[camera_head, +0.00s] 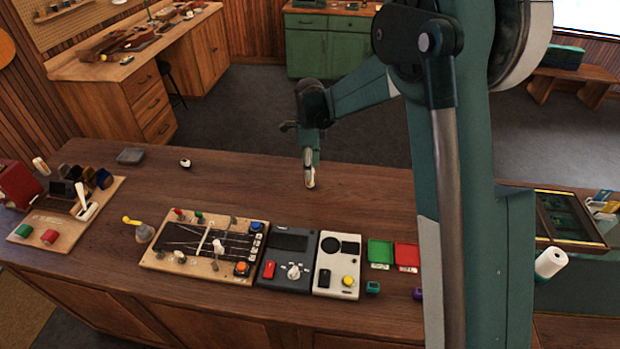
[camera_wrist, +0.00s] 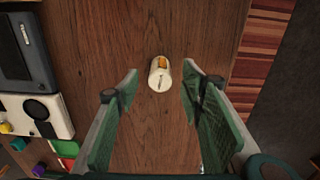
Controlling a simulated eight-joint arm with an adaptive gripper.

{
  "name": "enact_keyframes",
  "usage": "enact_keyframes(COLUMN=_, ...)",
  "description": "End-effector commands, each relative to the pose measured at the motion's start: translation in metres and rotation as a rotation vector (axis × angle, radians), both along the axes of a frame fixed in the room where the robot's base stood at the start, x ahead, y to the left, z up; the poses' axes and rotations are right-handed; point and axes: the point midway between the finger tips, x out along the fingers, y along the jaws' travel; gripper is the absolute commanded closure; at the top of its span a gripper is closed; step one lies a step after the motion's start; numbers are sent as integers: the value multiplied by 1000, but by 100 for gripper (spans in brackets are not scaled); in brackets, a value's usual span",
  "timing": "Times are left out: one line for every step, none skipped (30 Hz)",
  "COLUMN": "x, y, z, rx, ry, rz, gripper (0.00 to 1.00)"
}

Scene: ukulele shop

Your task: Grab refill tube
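The refill tube appears to be a small pale cylinder with an orange-yellow patch (camera_wrist: 159,78), seen nearly end-on in the wrist view. My gripper (camera_wrist: 161,71) is open, with one green finger on each side of the cylinder and a visible gap to both. The fingers do not touch it in this view. In the head view my gripper (camera_head: 310,168) points down over the wooden counter. A small pale shape (camera_head: 310,181) shows at its tip and is probably the same cylinder, partly hidden. I cannot tell the exact height of the fingertips above the counter.
The counter (camera_head: 365,205) is clear around my gripper. A white roll (camera_head: 551,263) stands at right.

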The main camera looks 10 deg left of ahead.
Motion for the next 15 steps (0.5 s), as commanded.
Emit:
enact_keyframes(x=0, y=0, z=0, rx=0, ry=0, rz=0, gripper=61)
enact_keyframes(x=0, y=0, z=0, rx=0, ry=0, rz=0, gripper=61)
enact_keyframes(x=0, y=0, z=0, rx=0, ry=0, rz=0, gripper=61)
enact_keyframes(x=0, y=0, z=0, rx=0, ry=0, rz=0, gripper=61)
enact_keyframes(x=0, y=0, z=0, rx=0, ry=0, rz=0, gripper=61)
enact_keyframes(x=0, y=0, z=0, rx=0, ry=0, rz=0, gripper=61)
enact_keyframes(x=0, y=0, z=0, rx=0, ry=0, rz=0, gripper=61)
enact_keyframes(x=0, y=0, z=-1, rx=0, ry=0, rz=0, gripper=61)
enact_keyframes(x=0, y=0, z=-2, rx=0, ry=0, rz=0, gripper=61)
enact_keyframes(x=0, y=0, z=-4, rx=0, ry=0, rz=0, gripper=61)
enact_keyframes(x=0, y=0, z=-6, rx=0, ry=0, rz=0, gripper=61)
enact_keyframes(x=0, y=0, z=-8, rx=0, ry=0, rz=0, gripper=61)
enact_keyframes(x=0, y=0, z=-11, rx=0, ry=0, rz=0, gripper=61)
enact_keyframes(x=1, y=0, z=-13, rx=0, ry=0, rz=0, gripper=61)
enact_keyframes(x=1, y=0, z=-17, rx=0, ry=0, rz=0, gripper=61)
